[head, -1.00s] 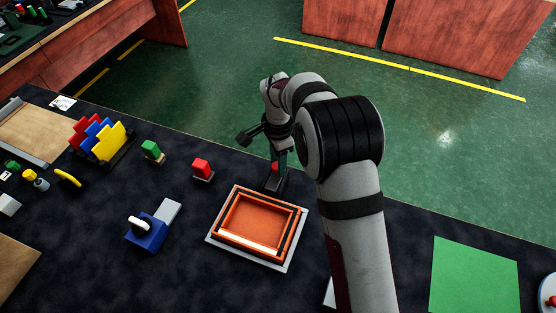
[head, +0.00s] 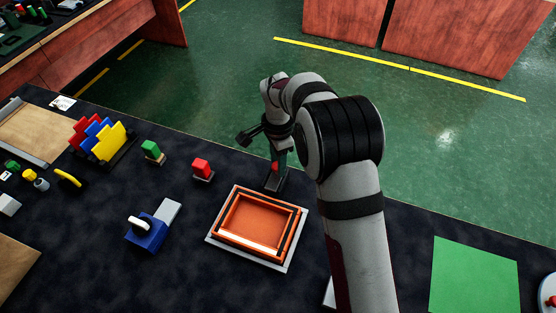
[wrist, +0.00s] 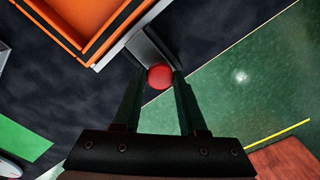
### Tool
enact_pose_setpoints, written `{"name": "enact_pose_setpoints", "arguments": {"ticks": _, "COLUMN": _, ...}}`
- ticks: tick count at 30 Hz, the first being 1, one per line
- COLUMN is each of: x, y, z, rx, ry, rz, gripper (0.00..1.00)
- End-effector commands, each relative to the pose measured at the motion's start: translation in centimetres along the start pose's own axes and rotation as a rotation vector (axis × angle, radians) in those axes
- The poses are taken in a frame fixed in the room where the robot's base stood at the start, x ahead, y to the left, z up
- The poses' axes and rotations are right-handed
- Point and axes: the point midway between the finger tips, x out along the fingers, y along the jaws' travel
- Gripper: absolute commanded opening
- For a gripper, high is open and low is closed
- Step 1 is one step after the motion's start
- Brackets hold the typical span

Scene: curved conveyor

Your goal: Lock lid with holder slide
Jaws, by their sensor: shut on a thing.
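My gripper (head: 279,160) reaches down at the far side of the table, just beyond the orange box. In the wrist view my gripper (wrist: 159,80) has its two fingers shut on a round red knob (wrist: 160,76). The knob (head: 275,168) is partly hidden by the fingers in the head view. A dark grey and black holder piece (wrist: 148,42) lies by the knob, close to the box's corner. It also shows in the head view (head: 274,184). The orange open-topped box (head: 256,220) sits on a light grey base plate (head: 222,246). I cannot tell whether knob and holder are joined.
A red block (head: 201,168) and a green block (head: 150,149) stand on small bases to the left. A rack of coloured plates (head: 101,141) is farther left. A green mat (head: 474,275) lies at right.

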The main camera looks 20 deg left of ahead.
Motion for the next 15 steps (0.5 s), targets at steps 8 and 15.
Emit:
{"name": "enact_pose_setpoints", "arguments": {"ticks": 8, "x": -0.1, "y": 2.2, "z": 2.2, "rx": -0.002, "ry": 0.001, "rz": 0.001, "gripper": 0.00}}
{"name": "enact_pose_setpoints", "arguments": {"ticks": 15, "x": 0.0, "y": 2.5, "z": 2.5, "rx": 0.001, "ry": -0.003, "rz": 0.005, "gripper": 0.00}}
